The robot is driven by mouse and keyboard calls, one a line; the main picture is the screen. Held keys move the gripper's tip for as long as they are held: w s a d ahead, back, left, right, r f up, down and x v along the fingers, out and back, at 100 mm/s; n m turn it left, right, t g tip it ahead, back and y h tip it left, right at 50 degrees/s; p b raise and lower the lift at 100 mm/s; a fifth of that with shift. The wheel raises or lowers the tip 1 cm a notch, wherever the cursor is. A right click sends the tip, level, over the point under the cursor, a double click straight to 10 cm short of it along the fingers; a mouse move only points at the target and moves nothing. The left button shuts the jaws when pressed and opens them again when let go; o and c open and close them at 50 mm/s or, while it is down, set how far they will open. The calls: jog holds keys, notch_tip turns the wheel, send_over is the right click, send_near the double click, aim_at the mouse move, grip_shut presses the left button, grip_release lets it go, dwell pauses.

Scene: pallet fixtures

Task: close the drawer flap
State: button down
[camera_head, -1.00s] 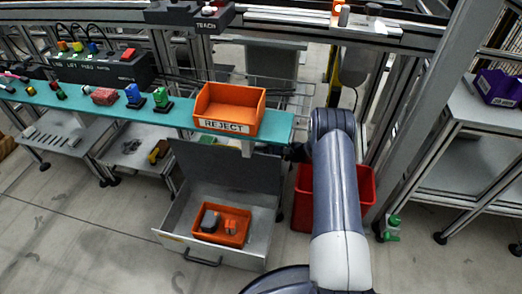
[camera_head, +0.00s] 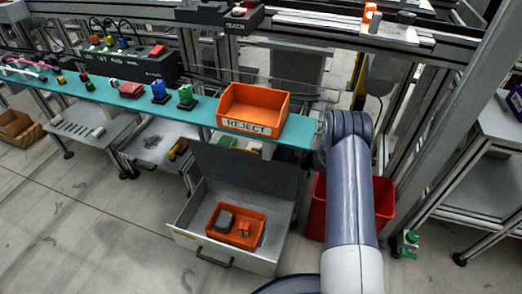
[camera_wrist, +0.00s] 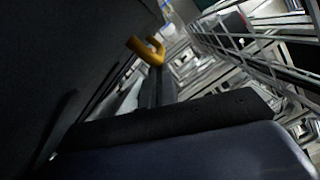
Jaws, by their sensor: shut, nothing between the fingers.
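In the head view the drawer (camera_head: 187,237) is pulled out below the teal bench, with a black handle (camera_head: 213,259) on its front. The dark grey flap (camera_head: 245,168) stands raised and leans back at the drawer's rear. The drawer holds an orange tray (camera_head: 236,226) with a few small parts. My gripper is hidden behind my arm in the head view. In the wrist view my gripper (camera_wrist: 150,50) shows as a dark post with a yellow hooked end. A large dark surface fills the left side there; I cannot tell whether it is the flap or whether my gripper touches it.
An orange REJECT bin (camera_head: 254,109) stands on the teal bench (camera_head: 200,110) above the drawer. A red bin (camera_head: 384,204) sits on the floor right of the drawer, partly behind my arm. Frame posts rise at the right. The floor left of the drawer is clear.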

aim_at(252, 170)
jog(key=s+a+n, duration=0.1)
jog(key=s, duration=0.1)
jog(key=s+a+n+b, duration=0.1)
jog(key=s, duration=0.1)
jog(key=s+n+b, duration=0.1)
jog(key=s+n, duration=0.1)
jog(key=shift+s+a+f+h, duration=0.4)
jog(key=s+a+f+n+h+b, duration=0.1)
jog(key=s+a+f+n+b, duration=0.1)
jog(key=s+f+n+b, duration=0.1)
jog(key=s+a+f+n+h+b, duration=0.1)
jog(key=s+a+f+n+b, duration=0.1)
jog(key=s+f, duration=0.4)
jog(key=shift+s+a+f+n+b, duration=0.15)
jog(key=shift+s+a+n+b, duration=0.35)
jog(key=shift+s+n, duration=0.75)
jog(key=shift+d, duration=0.25)
